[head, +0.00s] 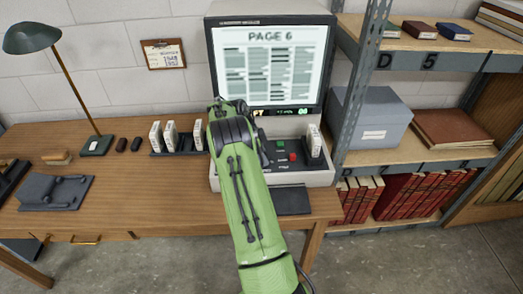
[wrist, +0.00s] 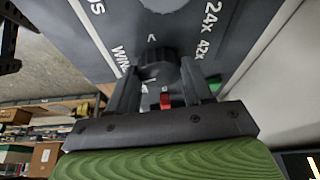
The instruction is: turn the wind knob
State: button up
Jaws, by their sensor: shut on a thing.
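The wind knob (wrist: 157,70) is a dark ribbed knob on the grey control panel, beside lettering that starts "WIN". My gripper (wrist: 160,76) has one finger on each side of it and is shut on it. In the head view my green arm reaches to the microfilm reader (head: 325,178) and hides the knob and the fingertips. The reader's lit screen (head: 272,75) reads "PAGE 6", with a small display strip below it.
A red button (wrist: 166,101) and a green button (wrist: 213,79) sit close to the fingers. A second knob (wrist: 163,4) lies beyond, near "24x" and "42x". Film boxes (head: 171,135) stand left of the arm. A metal shelf (head: 420,158) stands at right.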

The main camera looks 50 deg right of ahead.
jog(key=shift+w+r+m+y+p, duration=0.1)
jog(key=shift+m+y+p, duration=0.3)
jog(key=shift+m+p, duration=0.75)
jog(key=shift+m+g, duration=0.3)
jog(key=shift+m, duration=0.05)
jog(key=o, duration=1)
jog(key=shift+o, duration=0.2)
jog(key=p+v, duration=0.5)
jog(key=v, duration=1)
jog(key=shift+r, duration=0.3)
jog(key=shift+w+d, duration=0.1)
